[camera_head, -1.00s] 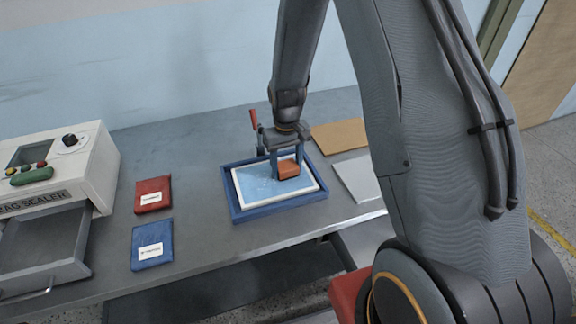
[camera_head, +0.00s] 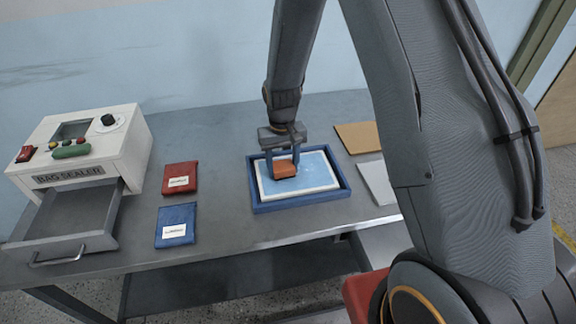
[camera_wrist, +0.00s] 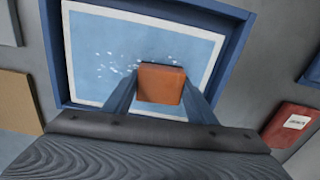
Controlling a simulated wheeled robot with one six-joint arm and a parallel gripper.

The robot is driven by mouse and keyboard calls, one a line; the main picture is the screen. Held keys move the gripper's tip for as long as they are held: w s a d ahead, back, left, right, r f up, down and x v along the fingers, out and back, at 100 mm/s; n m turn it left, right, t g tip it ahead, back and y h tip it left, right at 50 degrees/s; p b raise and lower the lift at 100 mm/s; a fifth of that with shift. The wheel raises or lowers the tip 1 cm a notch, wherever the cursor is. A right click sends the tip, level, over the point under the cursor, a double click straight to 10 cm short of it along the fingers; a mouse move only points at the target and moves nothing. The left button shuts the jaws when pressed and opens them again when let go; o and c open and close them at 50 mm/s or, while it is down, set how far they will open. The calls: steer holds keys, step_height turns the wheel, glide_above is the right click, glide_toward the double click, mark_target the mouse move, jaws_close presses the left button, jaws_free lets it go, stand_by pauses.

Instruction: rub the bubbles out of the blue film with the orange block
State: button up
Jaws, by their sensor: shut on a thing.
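The blue film (camera_head: 312,172) lies on a white-edged panel inside a blue tray (camera_head: 300,204) on the grey bench. My gripper (camera_head: 284,163) is shut on the orange block (camera_head: 285,169), over the film's left part in the head view. In the wrist view the orange block (camera_wrist: 161,84) sits between the two fingers, over the lower middle of the film (camera_wrist: 190,45). Small white bubbles (camera_wrist: 118,68) show on the film to the left of the block and just above it. Whether the block touches the film I cannot tell.
Left of the tray lie a red packet (camera_head: 180,177) and a blue packet (camera_head: 176,225). A bag sealer (camera_head: 85,150) with its drawer (camera_head: 75,222) open stands at the far left. A brown board (camera_head: 357,138) and a pale sheet (camera_head: 376,183) lie to the right.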

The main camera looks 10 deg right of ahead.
steer(key=shift+a+f, duration=0.15)
steer(key=shift+a, duration=1.45)
step_height(320, 180, up, 2)
steer(key=shift+a+r+p, duration=0.15)
steer(key=shift+r+p, duration=0.05)
steer(key=shift+p, duration=0.35)
step_height(320, 180, up, 6)
steer(key=p, duration=0.3)
steer(key=shift+p, duration=0.35)
steer(key=shift+f, duration=0.1)
